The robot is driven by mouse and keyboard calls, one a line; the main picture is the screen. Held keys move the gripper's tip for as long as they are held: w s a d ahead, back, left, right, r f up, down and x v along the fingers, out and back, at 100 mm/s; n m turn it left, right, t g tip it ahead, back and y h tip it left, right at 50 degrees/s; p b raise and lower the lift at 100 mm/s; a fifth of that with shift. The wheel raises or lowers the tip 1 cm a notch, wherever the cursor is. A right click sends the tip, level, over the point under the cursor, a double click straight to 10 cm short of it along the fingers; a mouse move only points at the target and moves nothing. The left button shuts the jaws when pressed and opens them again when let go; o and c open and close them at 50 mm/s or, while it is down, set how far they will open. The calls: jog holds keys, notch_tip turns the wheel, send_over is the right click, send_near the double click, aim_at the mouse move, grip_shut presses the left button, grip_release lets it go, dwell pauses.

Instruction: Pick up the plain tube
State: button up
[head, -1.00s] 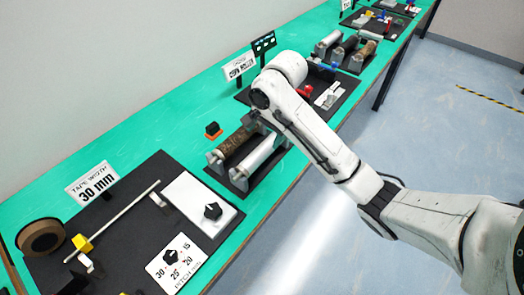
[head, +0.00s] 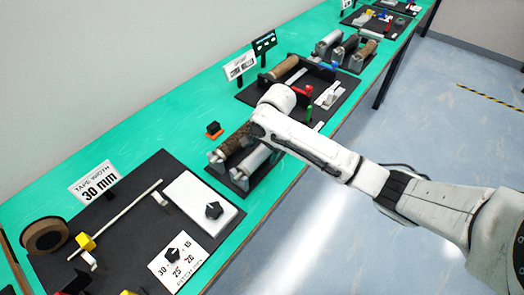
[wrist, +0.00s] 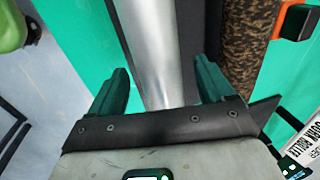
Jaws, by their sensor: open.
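The plain silver tube (wrist: 148,45) runs lengthwise between the two fingers of my gripper (wrist: 160,70) in the wrist view. The fingers are open, one on each side of the tube, with gaps showing. I cannot tell how far above the tube they are. A mottled brown tube (wrist: 250,50) lies parallel, to the right of the right finger. In the head view the silver tube (head: 251,160) rests in its stand beside the mottled tube (head: 232,144), partly covered by my arm. The fingers are hidden there.
The green bench (head: 135,135) holds a small orange-and-black block (head: 214,130) behind the tubes. A dark board (head: 140,235) with a rod and white plates is at the near left. Another dark board (head: 345,88) stands beyond my arm. The floor is open at right.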

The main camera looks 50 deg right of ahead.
jog(key=shift+w+f, duration=0.1)
jog(key=shift+f, duration=0.35)
jog(key=c, duration=1.4)
jog(key=shift+r, duration=0.1)
jog(key=shift+c, duration=0.2)
jog(key=shift+r, duration=0.45)
notch_tip(320, 180, up, 2)
jog(key=shift+r, duration=0.1)
jog(key=s+r, duration=0.1)
jog(key=r, duration=0.1)
jog(key=s+a+r, duration=0.1)
jog(key=s+r, duration=0.3)
jog(key=shift+a+b, duration=0.25)
jog(key=shift+b, duration=0.15)
grip_shut()
jog(key=s+a+r+p, duration=0.2)
jog(key=s+r+p, duration=0.1)
jog(key=s, duration=0.5)
jog(key=shift+s+r+p, duration=0.2)
jog(key=shift+r+p, duration=0.2)
jog(key=shift+p, duration=0.5)
